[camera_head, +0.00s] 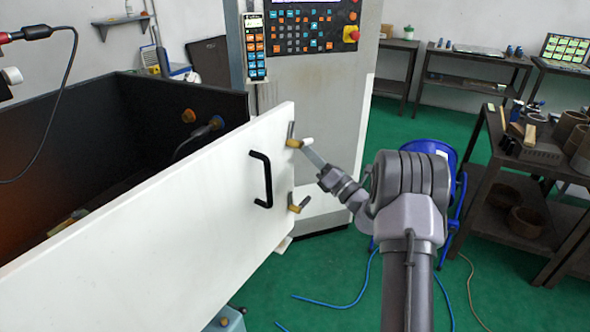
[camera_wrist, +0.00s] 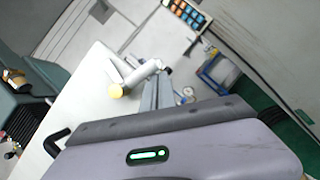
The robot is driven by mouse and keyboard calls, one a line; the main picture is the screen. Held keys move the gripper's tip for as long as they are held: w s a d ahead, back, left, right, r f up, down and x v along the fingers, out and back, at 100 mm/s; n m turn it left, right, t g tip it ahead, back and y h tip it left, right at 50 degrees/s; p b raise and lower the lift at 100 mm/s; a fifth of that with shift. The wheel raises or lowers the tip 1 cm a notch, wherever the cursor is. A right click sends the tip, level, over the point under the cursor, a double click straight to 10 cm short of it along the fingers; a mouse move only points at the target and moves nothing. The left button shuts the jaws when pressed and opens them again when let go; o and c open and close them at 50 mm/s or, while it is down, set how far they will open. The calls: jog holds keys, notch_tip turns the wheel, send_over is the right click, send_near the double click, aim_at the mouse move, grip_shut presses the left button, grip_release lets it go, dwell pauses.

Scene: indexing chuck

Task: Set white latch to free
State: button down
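A white panel (camera_head: 200,190) carries two latches at its right edge. The white latch is the upper one; its white lever (camera_head: 308,141) points right from a brass-coloured base (camera_head: 296,144). Contact with the lever cannot be made out.
A lower latch (camera_head: 299,205) with a grey lever sits below the white one. A black handle (camera_head: 261,180) is left of both. A control console (camera_head: 305,65) stands behind.

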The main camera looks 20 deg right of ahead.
jog(key=shift+w+d+r+p, duration=0.15)
jog(key=shift+d+r+p, duration=0.15)
jog(key=shift+r+p, duration=0.25)
dwell(0.4)
